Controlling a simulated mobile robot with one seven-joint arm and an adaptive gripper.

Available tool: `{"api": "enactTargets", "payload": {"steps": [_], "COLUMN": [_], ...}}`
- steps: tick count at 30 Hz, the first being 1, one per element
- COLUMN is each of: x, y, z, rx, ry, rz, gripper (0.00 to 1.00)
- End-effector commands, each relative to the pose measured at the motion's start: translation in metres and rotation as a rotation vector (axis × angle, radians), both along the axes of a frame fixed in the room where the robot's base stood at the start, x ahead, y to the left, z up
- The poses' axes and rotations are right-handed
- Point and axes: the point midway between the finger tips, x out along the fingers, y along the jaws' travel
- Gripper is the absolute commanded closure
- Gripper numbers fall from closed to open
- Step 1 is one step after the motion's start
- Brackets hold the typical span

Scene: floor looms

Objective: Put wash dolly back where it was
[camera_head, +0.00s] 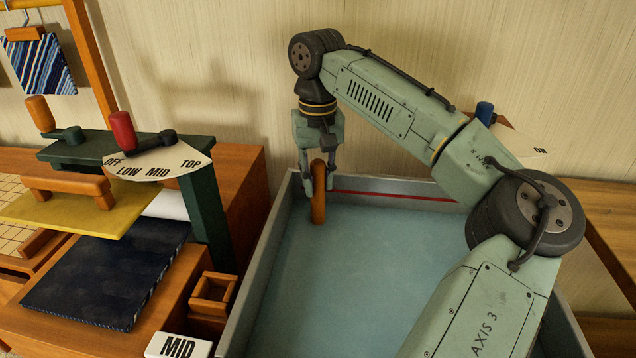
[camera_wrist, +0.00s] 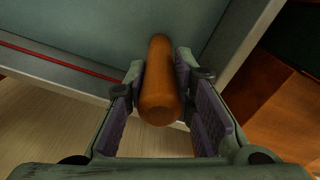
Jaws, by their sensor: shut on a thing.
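The wash dolly shows as an upright orange-brown wooden handle (camera_head: 318,200) in the left back part of a grey tub (camera_head: 245,292). Its lower end reaches into the pale blue water (camera_head: 370,270), and whatever is below the surface is hidden. My gripper (camera_head: 318,178) comes down from above and is shut on the upper part of the handle. In the wrist view the rounded handle end (camera_wrist: 160,103) sits between my two finger pads (camera_wrist: 163,88).
A red line (camera_head: 390,196) runs along the tub's back wall. Left of the tub stand a green frame with a red-knobbed dial (camera_head: 122,132), a yellow board (camera_head: 85,208), dark blue cloth (camera_head: 105,270), a small wooden box (camera_head: 213,293) and a "MID" card (camera_head: 178,346).

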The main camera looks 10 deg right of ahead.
Motion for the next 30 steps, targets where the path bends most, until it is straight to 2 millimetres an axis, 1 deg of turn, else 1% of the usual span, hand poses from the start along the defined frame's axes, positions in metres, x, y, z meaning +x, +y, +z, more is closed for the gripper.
{"api": "enactTargets", "payload": {"steps": [1, 4, 14, 15, 24, 30], "x": [0.0, 0.0, 0.0, 0.0, 0.0, 0.0], "y": [-0.001, 0.0, 0.0, 0.0, 0.0, 0.0], "z": [-0.005, -0.013, -0.016, -0.017, -0.017, -0.017], "rx": [-0.001, 0.0, 0.001, 0.001, 0.0, 0.0], "ry": [0.0, 0.0, -0.001, 0.0, 0.0, 0.0], "rz": [-0.001, 0.0, 0.0, 0.0, 0.0, 0.0], "gripper": [1.0, 1.0, 1.0, 0.76, 0.56, 0.56]}}
